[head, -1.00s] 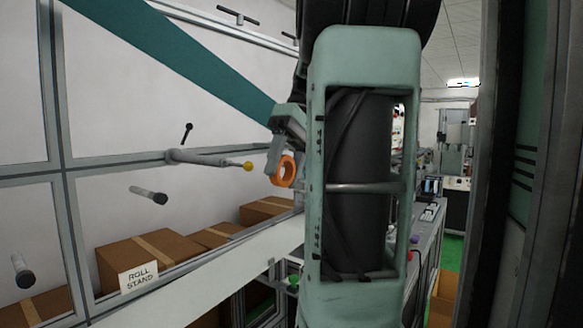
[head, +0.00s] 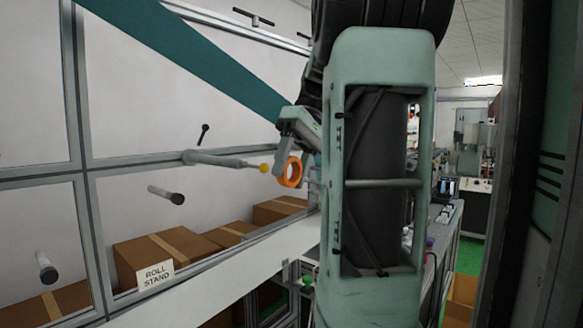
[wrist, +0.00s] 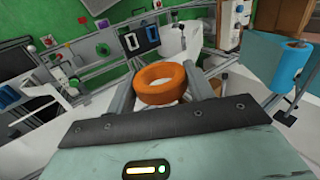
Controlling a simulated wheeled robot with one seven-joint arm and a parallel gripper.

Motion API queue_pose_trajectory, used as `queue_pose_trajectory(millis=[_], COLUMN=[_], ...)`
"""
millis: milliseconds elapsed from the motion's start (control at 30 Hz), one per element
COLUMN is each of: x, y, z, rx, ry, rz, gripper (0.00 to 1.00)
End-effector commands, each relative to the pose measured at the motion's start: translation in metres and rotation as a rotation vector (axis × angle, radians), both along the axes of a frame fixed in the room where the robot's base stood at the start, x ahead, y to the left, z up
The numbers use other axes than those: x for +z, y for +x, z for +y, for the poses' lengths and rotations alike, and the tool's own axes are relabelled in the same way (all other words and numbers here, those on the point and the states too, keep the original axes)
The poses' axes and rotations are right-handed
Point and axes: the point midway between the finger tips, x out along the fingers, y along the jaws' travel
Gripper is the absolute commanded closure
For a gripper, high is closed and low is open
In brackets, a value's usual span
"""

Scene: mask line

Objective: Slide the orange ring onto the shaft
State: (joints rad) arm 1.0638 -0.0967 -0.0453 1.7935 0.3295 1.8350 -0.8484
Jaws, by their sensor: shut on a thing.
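The orange ring (head: 282,179) is held by my gripper (head: 289,152), whose jaws are shut on it. In the wrist view the ring (wrist: 165,98) sits between the two fingers (wrist: 170,88), its hole visible. The shaft (head: 222,161) is a grey rod reaching out from the frame on the left, with a yellow tip (head: 264,168). In the head view the ring appears just right of the tip, with a small gap between them. The ring does not appear to be around the shaft. Depth between them is hard to judge. The shaft is not clearly identifiable in the wrist view.
Short grey pegs with dark ends (head: 166,194) stick out lower left. Cardboard boxes (head: 150,258) stand behind a sign reading "ROLL STAND" (head: 156,275). A white ledge (head: 215,285) runs below the shaft. A blue roll (wrist: 289,68) shows right in the wrist view.

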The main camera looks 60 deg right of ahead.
Motion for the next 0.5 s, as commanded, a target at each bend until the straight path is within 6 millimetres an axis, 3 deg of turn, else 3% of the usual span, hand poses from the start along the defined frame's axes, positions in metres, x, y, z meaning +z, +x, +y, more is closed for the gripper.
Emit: queue_pose_trajectory(millis=[500], x=[0.0007], y=[0.0069], z=[-0.0018], rx=[0.001], ry=[0.000], rz=[0.000], gripper=[0.70])
